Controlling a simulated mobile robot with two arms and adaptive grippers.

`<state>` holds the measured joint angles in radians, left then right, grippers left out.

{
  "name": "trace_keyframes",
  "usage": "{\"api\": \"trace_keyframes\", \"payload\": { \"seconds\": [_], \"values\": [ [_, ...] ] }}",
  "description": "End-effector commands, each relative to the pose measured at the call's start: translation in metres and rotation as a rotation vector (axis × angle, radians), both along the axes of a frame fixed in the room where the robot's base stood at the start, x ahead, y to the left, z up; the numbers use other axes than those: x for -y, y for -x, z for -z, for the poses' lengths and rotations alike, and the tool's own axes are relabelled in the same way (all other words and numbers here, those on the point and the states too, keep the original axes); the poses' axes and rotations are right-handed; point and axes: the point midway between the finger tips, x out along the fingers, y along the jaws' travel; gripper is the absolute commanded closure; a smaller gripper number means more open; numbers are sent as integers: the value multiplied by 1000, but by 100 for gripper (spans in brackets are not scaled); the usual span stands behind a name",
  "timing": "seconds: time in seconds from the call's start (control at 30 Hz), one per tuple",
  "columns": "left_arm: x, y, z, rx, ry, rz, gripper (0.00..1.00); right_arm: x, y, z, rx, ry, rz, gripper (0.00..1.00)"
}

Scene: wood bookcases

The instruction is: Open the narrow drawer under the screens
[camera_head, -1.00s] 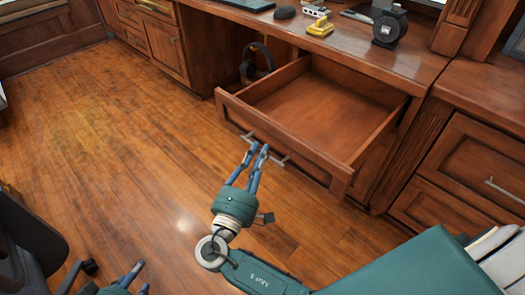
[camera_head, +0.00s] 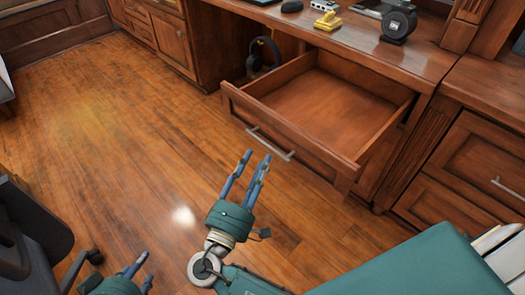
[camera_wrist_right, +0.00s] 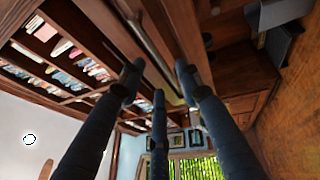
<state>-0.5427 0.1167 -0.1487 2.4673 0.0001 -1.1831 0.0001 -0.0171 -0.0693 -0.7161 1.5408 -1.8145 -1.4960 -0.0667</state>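The narrow drawer (camera_head: 300,130) under the desktop is pulled well out, and its inside is empty. Its metal bar handle (camera_head: 270,144) is on the front panel. My right gripper (camera_head: 257,158) is open just in front of the handle, with its fingers spread and apart from the bar. In the right wrist view the handle (camera_wrist_right: 150,40) runs beyond the open fingers, with nothing held. My left gripper (camera_head: 144,270) is low at the bottom left, far from the drawer, with its fingers apart and empty. The screens are not clearly in view.
The desktop (camera_head: 365,50) holds a yellow object (camera_head: 327,21) and a black round device (camera_head: 397,22). Headphones (camera_head: 262,55) hang in the knee space. Closed drawers (camera_head: 480,165) are at the right. A dark chair (camera_head: 30,235) stands at the lower left. The wooden floor between is clear.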

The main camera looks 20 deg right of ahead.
Motion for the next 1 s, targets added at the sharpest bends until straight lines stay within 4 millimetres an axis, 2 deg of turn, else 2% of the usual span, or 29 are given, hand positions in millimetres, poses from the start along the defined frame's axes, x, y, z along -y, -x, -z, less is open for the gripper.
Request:
{"api": "trace_keyframes", "payload": {
  "seconds": [0.2,0.4,1.0],
  "values": [
    [0,0,0,0,0,0,60,-31,31,9,-2,-2,-1,66],
    [0,0,0,0,0,0,60,-45,45,12,-1,-1,0,66],
    [0,0,0,0,0,0,60,-46,47,13,-1,-1,1,66]
  ]
}}
